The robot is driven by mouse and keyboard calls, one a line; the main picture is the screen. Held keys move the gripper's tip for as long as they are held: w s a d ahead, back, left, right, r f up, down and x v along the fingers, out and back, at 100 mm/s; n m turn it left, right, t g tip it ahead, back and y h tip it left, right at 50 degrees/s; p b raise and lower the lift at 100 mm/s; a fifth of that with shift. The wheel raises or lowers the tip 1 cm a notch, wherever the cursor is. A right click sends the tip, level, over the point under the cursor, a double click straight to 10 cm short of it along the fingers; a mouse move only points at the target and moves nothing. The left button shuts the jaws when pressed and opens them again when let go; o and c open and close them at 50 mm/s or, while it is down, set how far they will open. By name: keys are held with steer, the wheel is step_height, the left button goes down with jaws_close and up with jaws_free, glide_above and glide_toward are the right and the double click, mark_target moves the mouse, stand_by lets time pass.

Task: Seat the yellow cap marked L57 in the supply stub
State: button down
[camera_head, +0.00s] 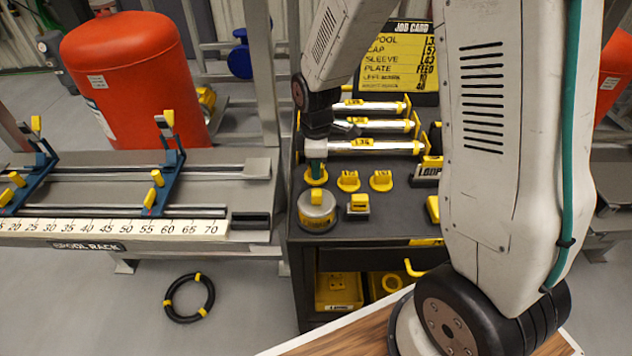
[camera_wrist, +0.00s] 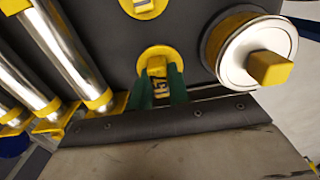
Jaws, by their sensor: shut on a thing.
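My gripper (camera_head: 315,170) points down at the left side of the dark cart top. Its green fingers are shut on a round yellow cap (camera_head: 317,181), gripping the upright tab. In the wrist view my gripper (camera_wrist: 160,92) has its two fingers on either side of the tab of the yellow cap (camera_wrist: 146,58). The dark marking on the tab is too small to read surely. The cap appears at the cart surface; I cannot tell whether it is lifted. I cannot make out the supply stub in either view.
Two similar yellow caps (camera_head: 348,181) (camera_head: 381,180) sit to the right. A silver canister with a yellow knob (camera_head: 317,214) stands in front. Several silver spools (camera_head: 375,146) lie behind. A job card (camera_head: 397,62) stands at the back. The spool rack (camera_head: 150,228) is left.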

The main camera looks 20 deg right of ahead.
steer(key=shift+r, duration=2.15)
